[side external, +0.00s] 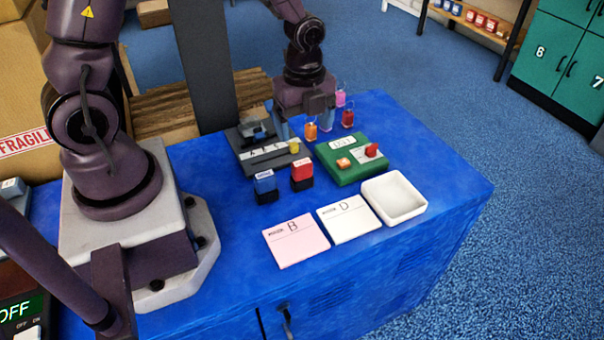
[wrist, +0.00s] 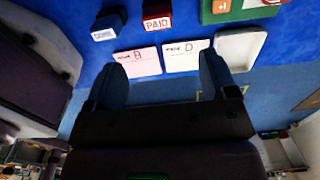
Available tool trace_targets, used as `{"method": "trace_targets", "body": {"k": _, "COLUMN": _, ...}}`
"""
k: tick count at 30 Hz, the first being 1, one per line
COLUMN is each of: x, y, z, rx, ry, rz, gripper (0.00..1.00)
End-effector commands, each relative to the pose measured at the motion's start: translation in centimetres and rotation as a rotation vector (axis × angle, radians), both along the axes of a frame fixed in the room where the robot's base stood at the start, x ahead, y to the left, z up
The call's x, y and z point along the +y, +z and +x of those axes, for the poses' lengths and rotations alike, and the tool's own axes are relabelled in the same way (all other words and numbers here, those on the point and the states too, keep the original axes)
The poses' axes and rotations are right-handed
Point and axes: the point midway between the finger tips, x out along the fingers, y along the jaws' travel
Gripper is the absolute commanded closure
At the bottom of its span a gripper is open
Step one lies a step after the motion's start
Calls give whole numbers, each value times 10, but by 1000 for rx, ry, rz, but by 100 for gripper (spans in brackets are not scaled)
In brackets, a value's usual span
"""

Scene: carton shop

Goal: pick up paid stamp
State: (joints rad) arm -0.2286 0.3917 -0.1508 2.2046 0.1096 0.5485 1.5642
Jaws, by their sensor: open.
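The paid stamp (wrist: 157,22) is a red block with white "PAID" lettering, at the top of the wrist view. In the side view the red-topped, dark-based stamp (side external: 302,174) stands upright on the blue table (side external: 230,262). My gripper (side external: 304,128) is open and empty, fingers pointing down, behind the stamp as the side view shows it. In the wrist view its two fingers (wrist: 162,68) are spread apart, with the stamp beyond them and not between them.
A blue stamp (side external: 265,185) stands close left of the red one. A grey device (side external: 262,150) and a green box (side external: 350,160) are near my gripper. Pink card B (side external: 296,243), white card D (side external: 348,220) and a white tray (side external: 394,200) lie in front. Small colored tags stand behind.

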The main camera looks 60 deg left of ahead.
Motion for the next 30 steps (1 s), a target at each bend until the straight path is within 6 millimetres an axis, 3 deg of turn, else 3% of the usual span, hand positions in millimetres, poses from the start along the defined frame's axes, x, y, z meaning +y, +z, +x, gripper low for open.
{"method": "trace_targets", "body": {"k": 10, "x": 0, "y": -61, "z": -2, "rx": 8, "ry": -5, "rz": -1, "gripper": 21}}
{"method": "trace_targets", "body": {"k": 30, "x": 3, "y": -126, "z": -3, "rx": 4, "ry": -3, "rz": 0, "gripper": 21}}
